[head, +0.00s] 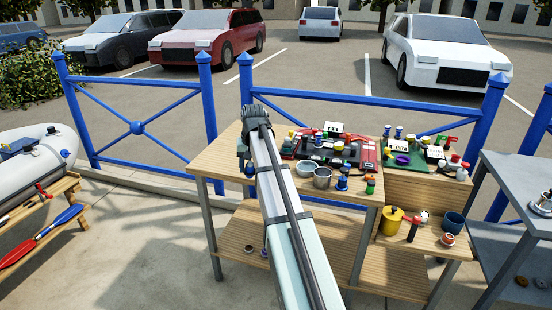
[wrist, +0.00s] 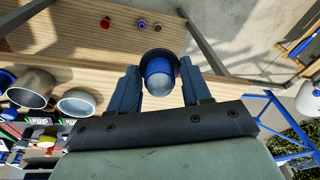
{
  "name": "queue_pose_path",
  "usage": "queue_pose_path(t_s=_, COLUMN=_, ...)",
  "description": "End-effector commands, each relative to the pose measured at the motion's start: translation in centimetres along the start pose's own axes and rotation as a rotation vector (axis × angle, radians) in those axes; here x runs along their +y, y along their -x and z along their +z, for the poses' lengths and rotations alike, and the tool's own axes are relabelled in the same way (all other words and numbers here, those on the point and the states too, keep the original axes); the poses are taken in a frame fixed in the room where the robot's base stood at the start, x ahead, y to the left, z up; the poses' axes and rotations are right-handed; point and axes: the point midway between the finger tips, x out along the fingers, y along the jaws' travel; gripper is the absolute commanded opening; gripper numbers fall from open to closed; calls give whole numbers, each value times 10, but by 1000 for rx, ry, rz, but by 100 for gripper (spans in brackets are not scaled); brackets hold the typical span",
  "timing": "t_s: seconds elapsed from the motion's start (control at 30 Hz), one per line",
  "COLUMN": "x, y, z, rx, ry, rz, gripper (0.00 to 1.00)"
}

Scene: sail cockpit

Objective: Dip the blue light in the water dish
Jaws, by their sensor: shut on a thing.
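My gripper (wrist: 160,88) is shut on the blue light (wrist: 158,70), which has a dark blue body and a paler rounded end, in the wrist view. In the head view the light (head: 249,171) shows small beside my arm, at the left end of the wooden table. A pale bowl that looks like the water dish (head: 307,169) stands on the table to the right of the light, apart from it. It also shows at the left of the wrist view (wrist: 77,105). Whether it holds water is hard to tell.
A metal pot (head: 322,178) stands right beside the bowl. Another blue item (head: 342,184) and a green and red one (head: 370,186) are further right. A board crowded with small parts (head: 335,148) lies behind. The lower shelf (head: 235,237) holds a few small items.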

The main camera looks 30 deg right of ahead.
Motion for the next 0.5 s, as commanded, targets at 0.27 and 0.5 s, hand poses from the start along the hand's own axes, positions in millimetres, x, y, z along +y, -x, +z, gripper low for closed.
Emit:
queue_pose_path(t_s=0.27, x=-52, y=9, z=41, rx=13, ry=19, rz=-10, gripper=18)
queue_pose_path(t_s=0.5, x=-76, y=14, z=62, rx=23, ry=24, rz=-17, gripper=18)
